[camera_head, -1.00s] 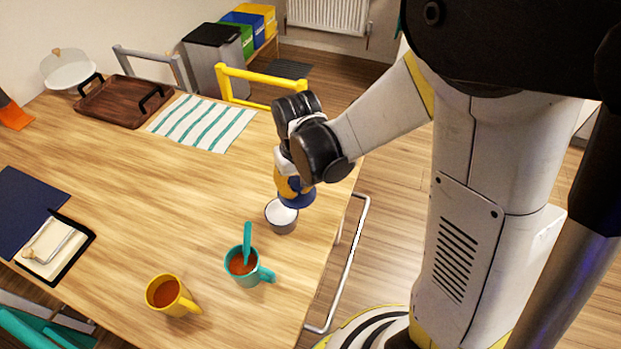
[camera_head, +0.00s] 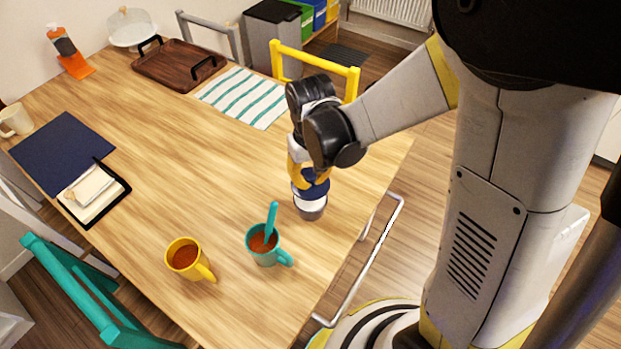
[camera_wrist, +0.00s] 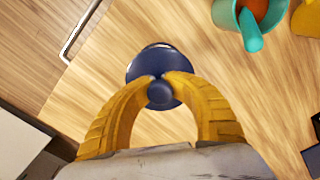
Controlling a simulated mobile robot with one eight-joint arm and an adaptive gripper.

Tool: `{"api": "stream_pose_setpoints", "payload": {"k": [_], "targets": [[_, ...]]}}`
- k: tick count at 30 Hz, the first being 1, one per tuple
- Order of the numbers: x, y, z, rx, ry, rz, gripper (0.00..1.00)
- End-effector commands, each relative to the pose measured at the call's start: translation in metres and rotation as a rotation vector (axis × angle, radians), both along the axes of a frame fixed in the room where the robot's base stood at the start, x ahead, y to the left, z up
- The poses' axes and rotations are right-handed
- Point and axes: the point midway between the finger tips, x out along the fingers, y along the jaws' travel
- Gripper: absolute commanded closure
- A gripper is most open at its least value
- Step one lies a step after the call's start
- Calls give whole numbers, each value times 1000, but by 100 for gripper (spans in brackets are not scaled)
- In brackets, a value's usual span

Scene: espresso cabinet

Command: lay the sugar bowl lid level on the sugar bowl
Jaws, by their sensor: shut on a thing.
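The sugar bowl lid (camera_head: 316,188) is a dark blue disc with a round knob. My gripper (camera_wrist: 160,90) is shut on the knob, its yellow fingers on either side; the lid also shows below the fingers in the wrist view (camera_wrist: 150,62). The sugar bowl (camera_head: 311,208), white inside and grey outside, stands on the table directly under the lid. The lid hides the bowl's far rim, and part of the white inside shows at the near side. I cannot tell whether lid and rim touch. In the wrist view the lid covers nearly all of the bowl.
A teal mug (camera_head: 262,250) with a teal spoon stands close to the bowl, towards the lower left. A yellow mug (camera_head: 184,262) is further left. The table's edge and a metal rail (camera_head: 372,255) lie to the right. A striped cloth (camera_head: 245,97) lies behind.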

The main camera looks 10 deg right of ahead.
Motion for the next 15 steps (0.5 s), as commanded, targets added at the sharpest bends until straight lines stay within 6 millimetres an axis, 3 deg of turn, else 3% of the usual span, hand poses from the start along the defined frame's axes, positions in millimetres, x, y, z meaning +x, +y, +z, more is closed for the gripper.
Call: {"api": "stream_pose_setpoints", "payload": {"k": [15], "targets": [[0,0,-44,0,-1,0,100]]}}
